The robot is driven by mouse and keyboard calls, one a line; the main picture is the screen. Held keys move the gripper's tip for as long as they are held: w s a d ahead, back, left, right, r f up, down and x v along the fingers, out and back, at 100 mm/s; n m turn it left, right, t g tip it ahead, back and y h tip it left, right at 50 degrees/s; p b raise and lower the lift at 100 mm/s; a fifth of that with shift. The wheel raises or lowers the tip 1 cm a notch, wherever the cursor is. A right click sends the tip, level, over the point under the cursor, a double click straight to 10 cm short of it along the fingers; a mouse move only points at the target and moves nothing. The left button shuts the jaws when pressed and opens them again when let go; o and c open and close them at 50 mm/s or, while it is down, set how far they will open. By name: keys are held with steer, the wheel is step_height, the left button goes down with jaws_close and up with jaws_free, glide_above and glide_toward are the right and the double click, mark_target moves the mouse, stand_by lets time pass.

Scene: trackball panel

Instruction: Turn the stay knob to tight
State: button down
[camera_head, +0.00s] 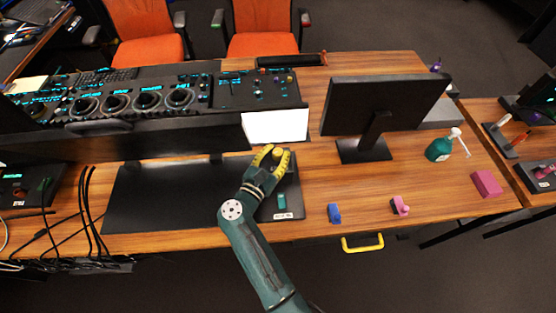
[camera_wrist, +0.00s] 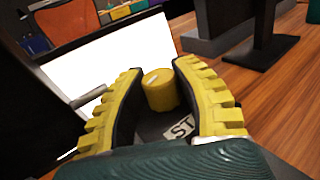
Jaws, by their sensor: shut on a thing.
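The stay knob (camera_wrist: 160,92) is a short yellow cylinder with a pale mark on its top. It stands on a dark panel, beside a pale label (camera_wrist: 181,128) on which the letters "ST" can be read; the rest is hidden by my right finger. My gripper (camera_wrist: 157,70) has yellow ribbed fingers, one on each side of the knob, and is shut on it. In the head view my gripper (camera_head: 270,155) is over the upper part of the dark panel (camera_head: 290,190) on the desk. The "tight" marking cannot be made out.
A white sheet or screen (camera_head: 275,126) stands just behind the knob. A monitor (camera_head: 385,105) is to the right, with a green spray bottle (camera_head: 440,149) beyond. Blue (camera_head: 334,213) and pink (camera_head: 400,205) items lie on the desk's right front. A teal piece (camera_head: 281,201) is on the panel.

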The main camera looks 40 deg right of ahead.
steer(key=m+g+b, duration=0.1)
steer(key=g+b, duration=0.1)
steer(key=b, duration=0.1)
steer(key=f+m+g+b, duration=0.1)
steer(key=m+g+b, duration=0.1)
steer(key=b, duration=0.2)
steer(key=shift+g+h, duration=0.3)
steer(key=g+b, duration=0.1)
steer(key=b, duration=0.1)
steer(key=shift+r+m+b, duration=0.15)
steer(key=shift+m+b, duration=0.15)
steer(key=shift+m, duration=0.1)
steer(key=shift+r+m+g+b, duration=0.2)
steer(key=shift+m+g+b, duration=0.1)
steer(key=shift+g+b, duration=0.25)
steer(key=shift+r+g, duration=0.15)
steer(key=shift+g, duration=0.1)
steer(key=c, duration=0.7)
jaws_free()
steer(key=shift+c, duration=0.2)
steer(key=shift+a, duration=0.1)
